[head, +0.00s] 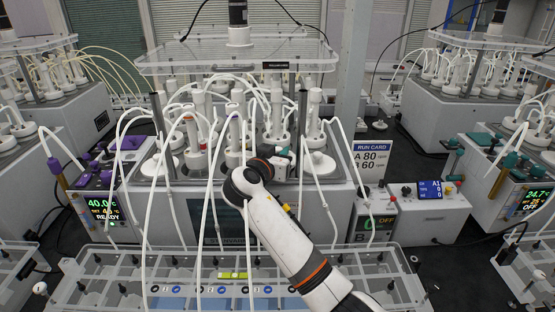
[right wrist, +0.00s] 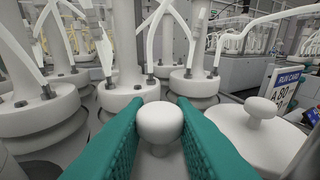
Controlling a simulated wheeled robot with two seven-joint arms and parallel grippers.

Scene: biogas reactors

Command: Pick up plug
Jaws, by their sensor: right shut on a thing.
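A white plug with a rounded knob (right wrist: 161,122) sits between the two teal fingers of my right gripper (right wrist: 160,128) in the right wrist view. The fingers are shut on it, one on each side. Below the knob a pale part shows, but I cannot tell whether the plug is still seated. In the head view my right gripper (head: 284,160) reaches in among the white reactor bottles on the middle unit, and the plug is hidden there by the gripper and arm. My left gripper is not in view.
A white lid with a knob (right wrist: 240,138) lies just right of the gripper. White reactor bottles (right wrist: 45,120) with tubes crowd behind and left. A clear rack (head: 110,275) stands in front. A run card (head: 371,161) stands to the right, by a control box (head: 425,212).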

